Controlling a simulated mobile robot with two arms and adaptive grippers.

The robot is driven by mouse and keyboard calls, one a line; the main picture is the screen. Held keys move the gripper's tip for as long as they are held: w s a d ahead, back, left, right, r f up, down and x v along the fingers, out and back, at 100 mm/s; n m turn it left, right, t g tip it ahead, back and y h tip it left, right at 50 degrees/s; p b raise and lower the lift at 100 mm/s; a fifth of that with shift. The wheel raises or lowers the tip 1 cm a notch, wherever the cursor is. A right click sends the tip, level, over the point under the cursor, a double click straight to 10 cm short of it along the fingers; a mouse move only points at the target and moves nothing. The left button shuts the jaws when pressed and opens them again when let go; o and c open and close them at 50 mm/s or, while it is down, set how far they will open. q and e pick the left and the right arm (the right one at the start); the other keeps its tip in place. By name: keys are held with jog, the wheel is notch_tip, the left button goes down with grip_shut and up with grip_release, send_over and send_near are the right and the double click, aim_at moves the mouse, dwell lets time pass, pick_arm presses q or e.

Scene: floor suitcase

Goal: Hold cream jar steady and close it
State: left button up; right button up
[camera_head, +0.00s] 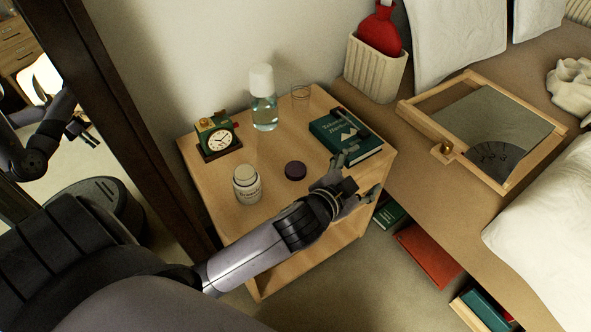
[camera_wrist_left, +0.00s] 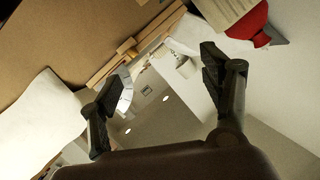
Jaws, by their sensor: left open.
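A white jar (camera_head: 247,185) with a printed label stands upright on the wooden nightstand at its front left. Its top looks pale; I cannot tell whether it is open. My left gripper (camera_head: 356,177) is open and empty by the nightstand's right edge, to the right of the lid. In the left wrist view its two spread fingers (camera_wrist_left: 163,82) have nothing between them. My right gripper is not in view.

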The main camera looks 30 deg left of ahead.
pick_arm(q)
jog(key=w+d+r+m+t+h, duration=0.4)
jog(key=d+r+m+h, duration=0.25)
jog(key=r, duration=0.45)
jog(key=s+d+r+m+g+h, duration=0.25)
jog(key=d+m+g+h, duration=0.3)
jog(key=m, duration=0.35)
jog(key=s+d+r+m+g+h, duration=0.25)
jog(key=d+m+g+h, duration=0.3)
jog(key=m, duration=0.35)
jog(key=w+a+f+m+g+y, duration=0.1)
jog(key=a+f+m+g+y, duration=0.6)
jog(key=a+f+m+y, duration=0.5)
jog(key=a+r+n+y, duration=0.1)
jog(key=a+n+y, duration=0.1)
jog(key=a, duration=0.9)
jog(key=w+a+r+n+y, duration=0.1)
jog(key=a+y, duration=0.4)
jog(key=a, duration=0.7)
jog(key=shift+a+r+n+g, duration=0.2)
jog(key=shift+r+n+g, duration=0.2)
jog(key=shift+r+n, duration=0.5)
